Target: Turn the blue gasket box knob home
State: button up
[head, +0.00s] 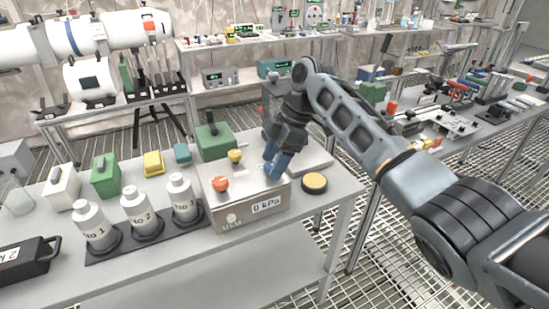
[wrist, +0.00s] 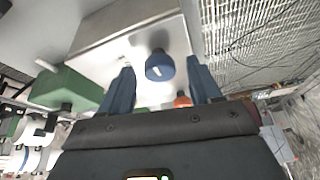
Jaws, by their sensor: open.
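The steel gasket box (head: 236,215), with a "0 kPa" display on its front, stands on the bench. An orange knob (head: 220,184) and a yellow knob (head: 235,156) show on its top. My gripper (head: 273,168) is over the right part of the box, pointing down with blue fingers. In the wrist view the blue knob (wrist: 160,65) shows between the two open fingers (wrist: 161,82), with a gap on each side. In the head view I cannot tell the blue knob apart from the fingers.
A round yellow-topped disc (head: 314,183) lies right of the box. A green box (head: 214,141) stands close behind it. Several white bottles (head: 137,208) stand on a dark tray to the left. The bench front (head: 165,262) is clear.

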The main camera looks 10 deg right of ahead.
jog(key=c, duration=1)
jog(key=shift+c, duration=0.2)
jog(key=shift+r+m+p, duration=0.1)
jog(key=shift+m+p, duration=0.2)
jog(key=shift+p, duration=0.05)
